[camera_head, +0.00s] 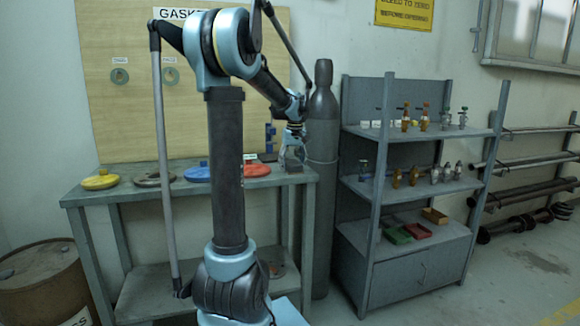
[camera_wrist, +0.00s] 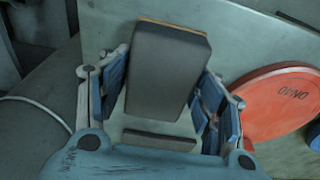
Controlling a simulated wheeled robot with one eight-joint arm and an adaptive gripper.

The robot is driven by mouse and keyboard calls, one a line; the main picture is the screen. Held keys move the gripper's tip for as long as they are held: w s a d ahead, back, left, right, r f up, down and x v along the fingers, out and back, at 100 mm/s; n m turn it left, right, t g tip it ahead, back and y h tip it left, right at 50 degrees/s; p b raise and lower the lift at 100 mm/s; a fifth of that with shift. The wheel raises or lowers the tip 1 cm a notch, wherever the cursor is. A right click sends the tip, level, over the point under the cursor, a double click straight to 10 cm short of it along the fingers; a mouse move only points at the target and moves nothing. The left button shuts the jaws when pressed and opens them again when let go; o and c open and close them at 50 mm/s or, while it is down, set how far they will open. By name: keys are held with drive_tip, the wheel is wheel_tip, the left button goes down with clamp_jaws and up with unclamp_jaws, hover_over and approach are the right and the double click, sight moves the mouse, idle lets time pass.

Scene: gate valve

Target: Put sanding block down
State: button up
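The sanding block (camera_wrist: 168,75) is a dark grey block with a thin tan edge at its far end in the wrist view. It sits between the two blue-padded fingers of my gripper (camera_wrist: 168,62), with the pads against its sides near the fingertips. In the head view my gripper (camera_head: 292,158) points down over the right end of the grey-green workbench (camera_head: 140,192). The block is too small there to make out clearly. I cannot tell whether its underside touches the bench top.
A red disc (camera_head: 257,170) lies left of my gripper; it also shows in the wrist view (camera_wrist: 275,100). Blue (camera_head: 198,174) and yellow (camera_head: 100,181) discs lie farther left. A dark gas cylinder (camera_head: 322,130) stands close behind the bench's right end. A shelf rack (camera_head: 415,185) stands to the right.

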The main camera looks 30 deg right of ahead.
sight(294, 163)
drive_tip(key=shift+o, duration=0.3)
drive_tip(key=shift+r, duration=0.1)
wheel_tip(294, 163, up, 12)
drive_tip(key=s, duration=0.2)
drive_tip(key=a+f, duration=0.3)
drive_tip(key=a, duration=1)
drive_tip(key=s+a+f+n, duration=0.1)
drive_tip(key=s+a+f, duration=0.2)
drive_tip(key=a, duration=0.3)
drive_tip(key=s+a+f+n, duration=0.1)
drive_tip(key=s+a+f, duration=0.2)
drive_tip(key=a, duration=0.4)
drive_tip(key=s+a+f, duration=0.7)
drive_tip(key=f, duration=0.3)
drive_tip(key=s+a+f+n, duration=0.1)
drive_tip(key=s+a+f, duration=0.7)
drive_tip(key=f, duration=0.1)
drive_tip(key=shift+s+f+t, duration=0.25)
drive_tip(key=shift+f+t, duration=0.05)
drive_tip(key=shift+f, duration=0.05)
